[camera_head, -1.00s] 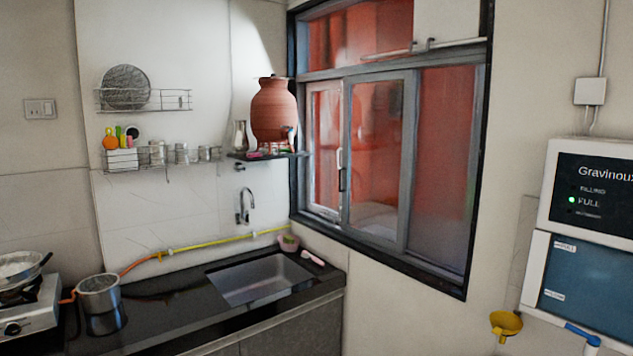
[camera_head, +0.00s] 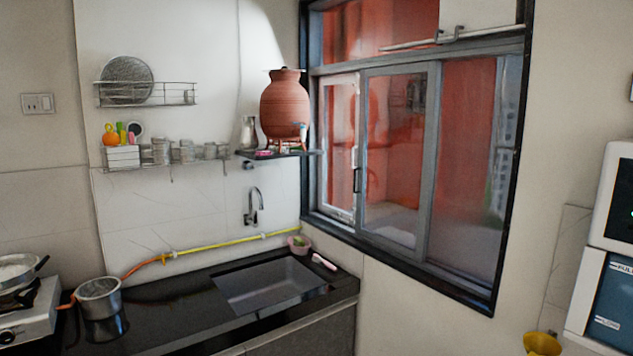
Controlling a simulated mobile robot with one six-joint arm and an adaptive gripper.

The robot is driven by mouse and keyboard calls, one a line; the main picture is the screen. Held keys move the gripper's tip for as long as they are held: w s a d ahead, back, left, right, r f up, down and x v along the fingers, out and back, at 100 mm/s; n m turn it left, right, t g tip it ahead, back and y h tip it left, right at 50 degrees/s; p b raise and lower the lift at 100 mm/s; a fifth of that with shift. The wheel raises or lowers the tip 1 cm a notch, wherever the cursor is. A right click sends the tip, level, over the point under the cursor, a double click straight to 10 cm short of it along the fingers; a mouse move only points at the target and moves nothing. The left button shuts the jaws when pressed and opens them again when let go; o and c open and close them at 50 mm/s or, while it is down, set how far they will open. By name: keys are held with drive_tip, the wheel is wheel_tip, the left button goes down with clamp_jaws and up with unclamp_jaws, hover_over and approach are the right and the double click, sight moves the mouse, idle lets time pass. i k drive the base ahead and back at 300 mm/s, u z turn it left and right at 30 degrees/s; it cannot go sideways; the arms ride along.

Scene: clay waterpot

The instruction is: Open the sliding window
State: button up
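The sliding window (camera_head: 400,235) is set in the wall right of the corner, in a dark outer frame. Its grey-framed panels stand side by side, with reddish surfaces showing through the glass. A pale handle (camera_head: 355,166) sits on the upright at the left, where the left panel meets the middle one. The right pane (camera_head: 468,160) fills the right side. I cannot tell whether any panel is slid aside. My gripper is not in view.
A black counter with a sink (camera_head: 268,286) runs below, left of the window. A clay pot (camera_head: 285,105) stands on a small shelf beside the window's left edge. A water purifier (camera_head: 610,265) and yellow funnel (camera_head: 541,343) are at right.

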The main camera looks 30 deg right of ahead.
sight(433, 69)
drive_tip(key=u, duration=0.3)
drive_tip(key=i, duration=1.5)
drive_tip(key=z, duration=0.75)
drive_tip(key=i, duration=0.6)
drive_tip(key=z, duration=0.4)
drive_tip(key=k, duration=0.9)
drive_tip(key=z, duration=0.15)
drive_tip(key=i, duration=0.3)
